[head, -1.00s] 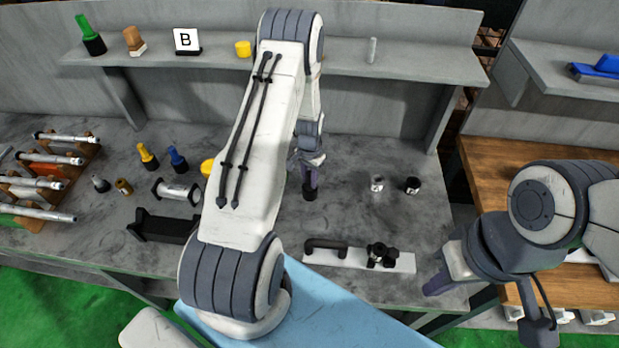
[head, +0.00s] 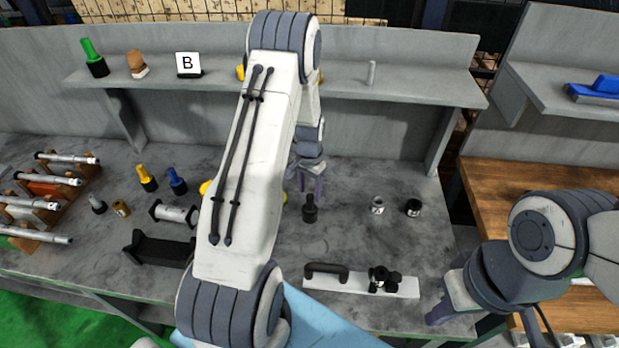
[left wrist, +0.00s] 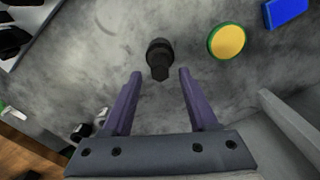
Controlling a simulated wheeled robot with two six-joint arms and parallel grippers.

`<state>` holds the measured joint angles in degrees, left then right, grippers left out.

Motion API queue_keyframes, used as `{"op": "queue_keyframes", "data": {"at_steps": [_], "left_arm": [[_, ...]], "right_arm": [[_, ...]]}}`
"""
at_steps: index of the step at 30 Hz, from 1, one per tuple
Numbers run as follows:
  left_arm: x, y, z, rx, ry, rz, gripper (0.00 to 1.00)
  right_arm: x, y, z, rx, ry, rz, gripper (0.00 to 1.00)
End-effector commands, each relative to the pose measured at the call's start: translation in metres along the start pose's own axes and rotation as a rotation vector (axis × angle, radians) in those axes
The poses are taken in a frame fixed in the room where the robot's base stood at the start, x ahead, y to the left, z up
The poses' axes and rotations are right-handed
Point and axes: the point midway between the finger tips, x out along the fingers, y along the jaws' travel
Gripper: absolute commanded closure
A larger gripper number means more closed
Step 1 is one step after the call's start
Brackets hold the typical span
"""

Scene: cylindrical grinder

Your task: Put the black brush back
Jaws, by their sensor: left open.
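The black brush (head: 310,212) stands upright on the grey bench top, its handle up. It also shows in the left wrist view (left wrist: 159,56), just beyond my fingertips. My left gripper (head: 311,192) is open and empty behind the brush in the head view. In the left wrist view its two purple fingers (left wrist: 160,72) are spread, with the handle end in line with the gap between them. My right gripper (head: 437,312) is low at the bench's front right, far from the brush. Its jaws cannot be made out.
A yellow-green round piece (left wrist: 227,41) and a blue block (left wrist: 287,12) lie near the brush. Two small jars (head: 413,207) stand to its right. A plate with a black handle (head: 326,271) lies in front.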

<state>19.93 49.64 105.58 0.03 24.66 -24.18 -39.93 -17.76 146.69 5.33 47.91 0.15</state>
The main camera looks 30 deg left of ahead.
Motion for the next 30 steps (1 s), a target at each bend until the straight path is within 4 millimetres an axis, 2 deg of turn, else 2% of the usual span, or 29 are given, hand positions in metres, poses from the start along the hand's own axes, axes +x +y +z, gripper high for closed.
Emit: {"op": "queue_keyframes", "data": {"at_steps": [1,9,17,20,23,26,27,29,30], "left_arm": [[-0.010,-0.001,-0.001,0.000,0.005,-0.002,0.41],[-0.058,0.000,-0.001,0.000,0.002,-0.001,0.41],[-0.072,0.000,0.000,0.000,-0.002,0.001,0.41],[-0.080,0.013,-0.001,0.017,0.001,0.001,0.41],[-0.103,0.057,-0.001,0.072,0.012,0.003,0.41],[-0.139,0.130,0.016,0.164,0.026,0.011,0.41],[-0.153,0.161,0.030,0.206,0.029,0.017,0.41],[-0.172,0.204,0.058,0.269,0.035,0.026,0.41],[-0.183,0.228,0.080,0.311,0.037,0.034,0.41]], "right_arm": [[0.008,0.001,0.000,0.000,0.000,0.000,1.00],[0.019,0.001,0.001,-0.001,0.000,0.000,1.00],[0.021,0.002,0.001,-0.001,0.000,0.000,1.00],[0.021,0.002,0.001,-0.001,0.000,0.000,1.00],[0.021,0.002,0.001,-0.001,0.000,0.000,1.00],[0.021,0.002,0.001,-0.001,0.000,0.000,1.00],[0.021,0.002,0.001,-0.001,0.000,0.000,1.00],[0.021,0.002,0.001,-0.001,0.000,0.000,1.00],[0.021,0.002,0.001,-0.001,0.000,0.000,1.00]]}}
